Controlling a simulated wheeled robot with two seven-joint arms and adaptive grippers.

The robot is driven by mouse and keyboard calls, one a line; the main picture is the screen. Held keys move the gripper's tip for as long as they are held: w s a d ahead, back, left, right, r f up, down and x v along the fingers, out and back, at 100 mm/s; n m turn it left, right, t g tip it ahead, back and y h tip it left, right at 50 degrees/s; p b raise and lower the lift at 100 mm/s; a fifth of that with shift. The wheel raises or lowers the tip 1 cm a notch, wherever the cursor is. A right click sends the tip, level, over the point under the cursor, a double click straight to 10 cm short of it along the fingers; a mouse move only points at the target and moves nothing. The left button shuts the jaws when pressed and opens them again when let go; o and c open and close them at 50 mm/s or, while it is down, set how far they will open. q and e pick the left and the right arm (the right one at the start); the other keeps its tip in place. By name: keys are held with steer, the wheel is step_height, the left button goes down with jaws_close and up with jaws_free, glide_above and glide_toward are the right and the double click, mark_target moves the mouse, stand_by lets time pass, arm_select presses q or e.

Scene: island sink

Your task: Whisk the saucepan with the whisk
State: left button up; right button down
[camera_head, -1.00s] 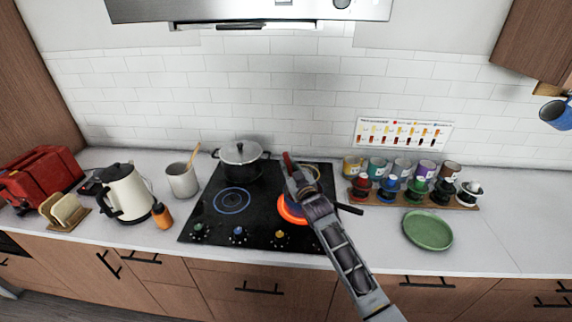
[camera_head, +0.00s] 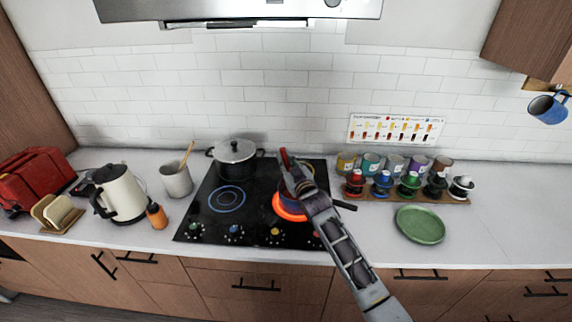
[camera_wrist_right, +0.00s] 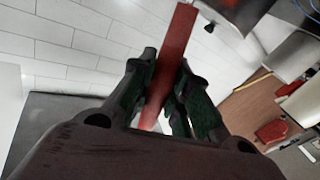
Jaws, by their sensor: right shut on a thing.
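My right gripper (camera_head: 294,172) is shut on a red handle (camera_head: 283,157), which I take to be the whisk's; the handle sticks up between the fingers and also shows in the right wrist view (camera_wrist_right: 174,50). The whisk's wires are hidden. The saucepan is on the front right burner, mostly hidden behind my right gripper and wrist. Its dark handle (camera_head: 345,206) points right. The gripper is over the saucepan; I cannot tell whether the whisk touches its inside. My left gripper is not in view.
A lidded pot (camera_head: 235,153) stands at the back left of the cooktop (camera_head: 195,215). A kettle (camera_head: 122,193), a utensil crock (camera_head: 177,181), a rack of bottles (camera_head: 455,198) and a green plate (camera_head: 421,225) stand around it.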

steer(key=shift+r, duration=4.15)
steer(key=shift+r, duration=0.15)
steer(key=shift+r, duration=2.35)
